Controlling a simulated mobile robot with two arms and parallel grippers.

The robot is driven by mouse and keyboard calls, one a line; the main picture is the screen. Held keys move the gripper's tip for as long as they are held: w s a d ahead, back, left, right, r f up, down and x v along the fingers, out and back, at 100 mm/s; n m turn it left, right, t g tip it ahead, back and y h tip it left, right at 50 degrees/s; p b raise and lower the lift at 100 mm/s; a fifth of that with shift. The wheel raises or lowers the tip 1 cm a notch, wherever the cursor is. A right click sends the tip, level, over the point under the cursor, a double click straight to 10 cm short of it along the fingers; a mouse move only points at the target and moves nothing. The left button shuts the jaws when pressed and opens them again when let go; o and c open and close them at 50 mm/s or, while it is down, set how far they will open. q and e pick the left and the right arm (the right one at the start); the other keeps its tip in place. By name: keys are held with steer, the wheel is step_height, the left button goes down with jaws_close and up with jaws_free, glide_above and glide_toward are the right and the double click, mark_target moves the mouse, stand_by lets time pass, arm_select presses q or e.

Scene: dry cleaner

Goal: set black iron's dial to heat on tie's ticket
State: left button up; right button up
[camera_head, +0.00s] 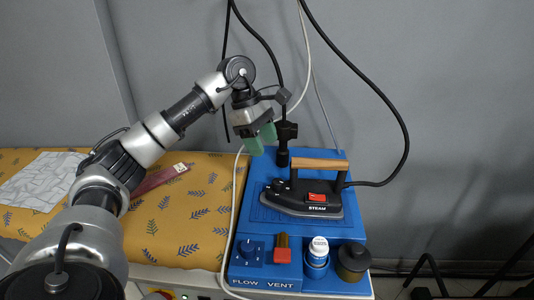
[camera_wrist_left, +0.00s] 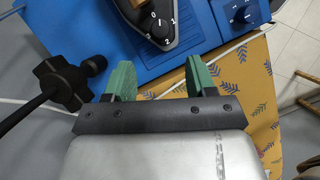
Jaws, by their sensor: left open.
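The black iron (camera_head: 302,196) with a wooden handle rests on the blue station (camera_head: 262,216). Its dial (camera_wrist_left: 159,27) shows in the left wrist view, with marks 0, 1 and 2; I cannot tell its setting for sure. A dark red tie (camera_head: 156,181) lies on the patterned yellow board, with a small white ticket (camera_head: 181,168) on it; its writing is too small to read. My left gripper (camera_head: 260,139) is open and empty, above the back left of the station, behind the iron. Its green fingers also show in the left wrist view (camera_wrist_left: 157,78). My right gripper is out of view.
A black post (camera_head: 284,143) with cables stands behind the iron. Grey-white cloth (camera_head: 42,180) lies at left on the yellow board (camera_head: 195,220).

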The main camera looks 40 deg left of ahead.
mark_target(278, 181)
arm_select(q)
steer(key=shift+r, duration=0.1)
steer(key=d+f+n+t+p, duration=0.1)
steer(key=f+n+p, duration=0.2)
steer(key=d+f+n+t+y+p, duration=0.1)
steer(key=f+n+p, duration=0.2)
steer(key=p, duration=0.1)
steer(key=d+f+n+t+p, duration=0.1)
steer(key=d+f+n+p, duration=0.1)
steer(key=f+n+p, duration=0.1)
steer(key=shift+w+d+f+y+p, duration=0.15)
steer(key=shift+f+y+p, duration=0.25)
steer(key=shift+f, duration=0.2)
steer(key=shift+c, duration=0.2)
